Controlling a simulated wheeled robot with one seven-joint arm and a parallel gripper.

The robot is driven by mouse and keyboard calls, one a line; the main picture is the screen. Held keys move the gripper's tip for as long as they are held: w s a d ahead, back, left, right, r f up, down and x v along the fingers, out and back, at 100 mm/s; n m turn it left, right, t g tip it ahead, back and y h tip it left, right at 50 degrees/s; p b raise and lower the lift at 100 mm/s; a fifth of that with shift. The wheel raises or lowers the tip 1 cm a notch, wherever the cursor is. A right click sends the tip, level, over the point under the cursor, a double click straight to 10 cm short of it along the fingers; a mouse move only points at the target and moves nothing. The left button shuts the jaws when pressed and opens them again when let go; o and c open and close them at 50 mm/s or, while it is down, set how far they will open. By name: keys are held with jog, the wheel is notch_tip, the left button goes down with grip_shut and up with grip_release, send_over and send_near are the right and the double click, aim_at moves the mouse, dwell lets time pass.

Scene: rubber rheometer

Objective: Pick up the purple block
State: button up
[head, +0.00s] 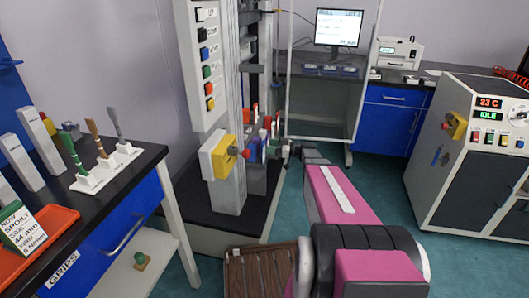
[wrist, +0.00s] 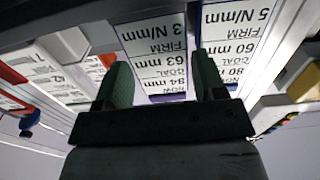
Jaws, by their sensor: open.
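My gripper (wrist: 162,68) is open in the wrist view, its two green-padded fingers apart with nothing seen between them. Behind the fingers is an upside-down white card (wrist: 155,48) reading 84 mm, goal 63 mm, firm 3 N/mm, with a dark blue or purple edge. A second card (wrist: 233,40) with a dark blue edge is to its right. My arm hides part of the machine's right side there.
The testing machine (head: 228,195) stands ahead on a black base. A black-topped table (head: 150,157) at left holds a white rack (head: 105,172) of several coloured grips and an orange tray (head: 50,235). Teal floor (head: 385,185) lies between.

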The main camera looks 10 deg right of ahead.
jog(key=c, duration=0.6)
jog(key=shift+r, duration=0.1)
jog(key=shift+c, duration=0.2)
